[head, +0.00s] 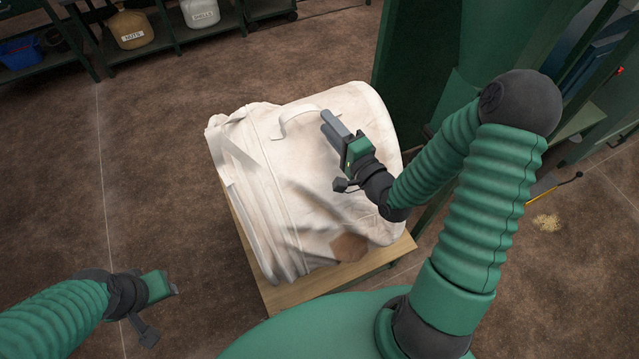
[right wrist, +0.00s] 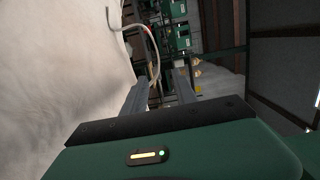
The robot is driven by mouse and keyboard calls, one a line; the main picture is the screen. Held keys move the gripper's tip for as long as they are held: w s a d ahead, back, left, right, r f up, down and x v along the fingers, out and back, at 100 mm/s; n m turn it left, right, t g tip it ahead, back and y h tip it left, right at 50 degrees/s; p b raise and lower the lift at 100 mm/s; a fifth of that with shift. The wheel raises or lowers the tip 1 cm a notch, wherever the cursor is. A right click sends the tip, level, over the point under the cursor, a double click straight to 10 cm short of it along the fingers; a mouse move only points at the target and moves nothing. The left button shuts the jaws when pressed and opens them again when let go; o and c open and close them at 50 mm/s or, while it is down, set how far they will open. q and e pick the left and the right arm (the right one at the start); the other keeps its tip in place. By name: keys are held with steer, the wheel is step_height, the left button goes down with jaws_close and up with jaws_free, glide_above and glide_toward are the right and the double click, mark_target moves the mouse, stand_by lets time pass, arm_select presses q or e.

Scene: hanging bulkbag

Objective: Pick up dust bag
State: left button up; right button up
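The dust bag (head: 310,160) is a large off-white fabric bag lying on a low wooden table (head: 310,286). A pale strap handle (head: 292,116) loops up from its upper face. My right gripper (head: 335,128) is over the bag, with its fingertips close to the strap's right end. In the right wrist view, the fingers (right wrist: 163,88) stand apart and the strap (right wrist: 150,45) shows between and beyond the tips; I cannot tell whether they touch it. The bag (right wrist: 60,70) fills the left of that view. My left gripper (head: 172,288) is at the lower left, away from the bag; its fingers are hardly visible.
Green shelving (head: 180,45) at the upper left holds a tan container (head: 130,28), a white container (head: 200,12) and a blue bin (head: 20,52). A green metal structure (head: 425,70) stands right behind the bag. The brown floor (head: 140,180) left of the bag is clear.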

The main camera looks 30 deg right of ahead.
mark_target(314, 110)
steer(key=shift+w+a+b, duration=0.2)
steer(key=shift+b, duration=0.3)
steer(key=w, duration=0.5)
steer(key=shift+w+a+f, duration=0.1)
steer(key=shift+w+f, duration=0.05)
steer(key=shift+f, duration=0.1)
steer(key=shift+r, duration=0.1)
steer(key=shift+c, duration=0.4)
steer(key=shift+a, duration=0.1)
jaws_close()
